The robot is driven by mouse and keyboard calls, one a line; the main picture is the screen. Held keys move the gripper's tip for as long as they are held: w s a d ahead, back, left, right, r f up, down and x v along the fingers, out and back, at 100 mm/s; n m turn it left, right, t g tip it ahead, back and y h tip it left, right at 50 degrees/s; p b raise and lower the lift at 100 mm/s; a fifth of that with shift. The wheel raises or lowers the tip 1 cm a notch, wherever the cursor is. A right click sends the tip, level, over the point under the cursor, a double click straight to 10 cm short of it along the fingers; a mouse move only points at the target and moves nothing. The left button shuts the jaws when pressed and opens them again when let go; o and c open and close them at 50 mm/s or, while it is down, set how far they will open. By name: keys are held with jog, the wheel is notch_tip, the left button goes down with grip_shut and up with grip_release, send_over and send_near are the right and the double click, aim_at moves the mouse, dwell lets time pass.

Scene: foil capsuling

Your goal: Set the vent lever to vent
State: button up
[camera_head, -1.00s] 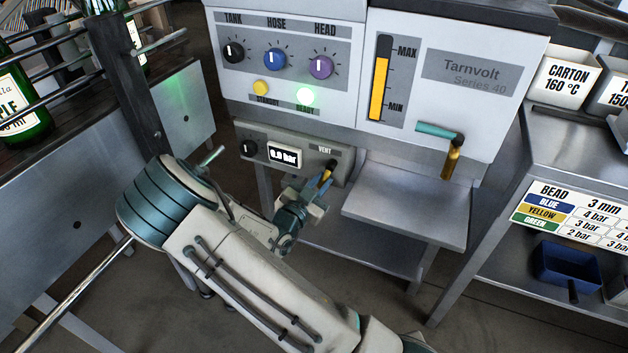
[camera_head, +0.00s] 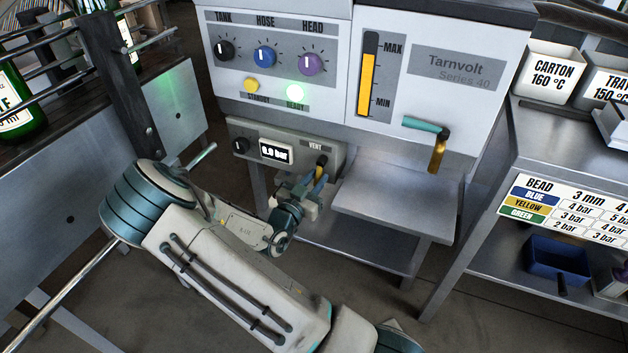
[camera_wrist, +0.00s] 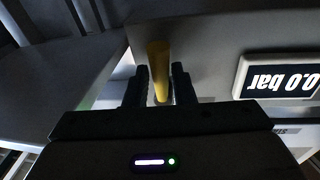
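The vent lever (camera_head: 320,171) is a yellow handle on a dark pivot, below the VENT label on the grey pressure panel (camera_head: 240,128). It points down, toward my gripper. My gripper (camera_head: 312,184) is at the lever, in front of the panel's right end. In the wrist view the yellow lever (camera_wrist: 158,62) stands between the two dark fingers of my gripper (camera_wrist: 159,86). The fingers are apart on either side of it, with narrow gaps that seem to remain. Contact with the lever is hard to make out. The pressure display (camera_head: 276,151) reads 0.0 bar.
The panel hangs under the Tarnvolt machine (camera_head: 450,85), with its green ready lamp (camera_head: 295,92) lit. A teal and brass nozzle (camera_head: 437,150) hangs above a steel shelf (camera_head: 395,195) right of my gripper. A bottle rack (camera_head: 125,75) stands left.

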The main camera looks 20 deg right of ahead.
jog(key=shift+o, duration=0.9)
jog(key=shift+a, duration=0.1)
jog(key=p+v, duration=0.1)
jog(key=v, duration=1.2)
jog(key=shift+s+a, duration=0.2)
jog(key=shift+s, duration=0.15)
jog(key=shift+p, duration=0.3)
